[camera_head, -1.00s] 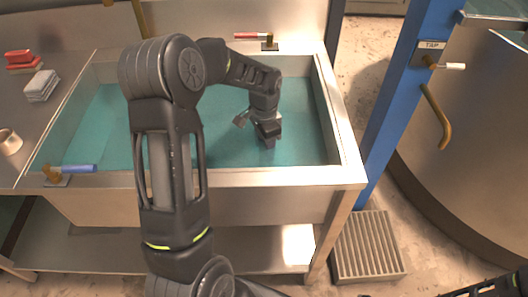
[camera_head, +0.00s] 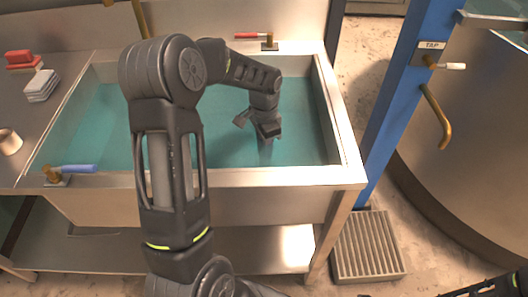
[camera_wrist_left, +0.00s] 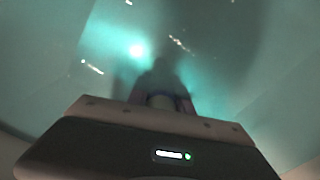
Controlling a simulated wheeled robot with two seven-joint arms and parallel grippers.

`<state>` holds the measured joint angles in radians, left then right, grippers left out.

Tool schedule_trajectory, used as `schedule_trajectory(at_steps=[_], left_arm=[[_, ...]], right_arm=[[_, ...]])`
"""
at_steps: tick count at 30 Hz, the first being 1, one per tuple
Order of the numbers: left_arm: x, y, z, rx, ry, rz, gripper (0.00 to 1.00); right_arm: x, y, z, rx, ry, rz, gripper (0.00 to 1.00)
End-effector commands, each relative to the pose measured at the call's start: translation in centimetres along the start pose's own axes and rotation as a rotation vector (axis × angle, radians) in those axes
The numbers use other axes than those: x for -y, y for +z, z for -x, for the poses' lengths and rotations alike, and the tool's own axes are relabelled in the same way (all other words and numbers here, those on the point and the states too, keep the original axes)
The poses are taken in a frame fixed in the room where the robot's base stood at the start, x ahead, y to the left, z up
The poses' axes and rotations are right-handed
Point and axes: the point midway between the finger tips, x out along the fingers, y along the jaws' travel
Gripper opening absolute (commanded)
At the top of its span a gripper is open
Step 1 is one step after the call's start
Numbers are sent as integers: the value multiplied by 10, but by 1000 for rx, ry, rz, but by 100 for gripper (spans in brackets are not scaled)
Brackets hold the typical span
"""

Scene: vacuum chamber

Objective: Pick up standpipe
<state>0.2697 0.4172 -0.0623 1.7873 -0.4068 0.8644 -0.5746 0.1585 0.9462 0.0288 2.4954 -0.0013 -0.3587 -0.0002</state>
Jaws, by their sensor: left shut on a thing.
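A teal-water sink (camera_head: 177,178) fills the middle of the head view. My left arm reaches over its front rim, and my left gripper (camera_head: 266,142) points down into the water in the right half. The gripper is shut on the standpipe. The rest of the standpipe is hidden by the gripper and murky water. Only a part of my right arm shows at the bottom right; its gripper is not in view.
A blue-handled tap (camera_head: 80,168) is on the front-left rim and a red-handled tap (camera_head: 253,36) at the back. A blue post (camera_head: 400,95) and a large steel vessel (camera_head: 480,130) stand right. Sponges (camera_head: 41,86) and a cup (camera_head: 9,142) lie left.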

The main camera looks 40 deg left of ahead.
Motion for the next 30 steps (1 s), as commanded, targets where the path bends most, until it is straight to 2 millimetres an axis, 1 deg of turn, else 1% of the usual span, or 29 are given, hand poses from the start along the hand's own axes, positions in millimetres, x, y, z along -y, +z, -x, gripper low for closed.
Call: schedule_trajectory(at_steps=[6, 10, 14, 21, 24, 27, 30], left_arm=[[0, 0, 1, -1, -1, 0, 0], [1, -1, 9, -3, -3, 0, 0], [1, -1, 27, -4, -3, 1, 0], [1, -1, 74, -5, -4, 1, 0], [1, -1, 89, -3, -3, -1, 0], [0, -1, 98, -3, -2, -1, 0], [0, 0, 101, -1, -1, -1, 0]], right_arm=[[0, 0, 0, 0, 0, 0, 36], [0, 0, 0, 0, 0, 0, 36], [0, 0, 0, 0, 0, 0, 36], [0, 0, 0, 0, 0, 0, 36], [0, 0, 1, 0, 0, 0, 36], [0, 0, 1, 0, 0, 0, 36], [0, 0, 1, 0, 0, 0, 36]])
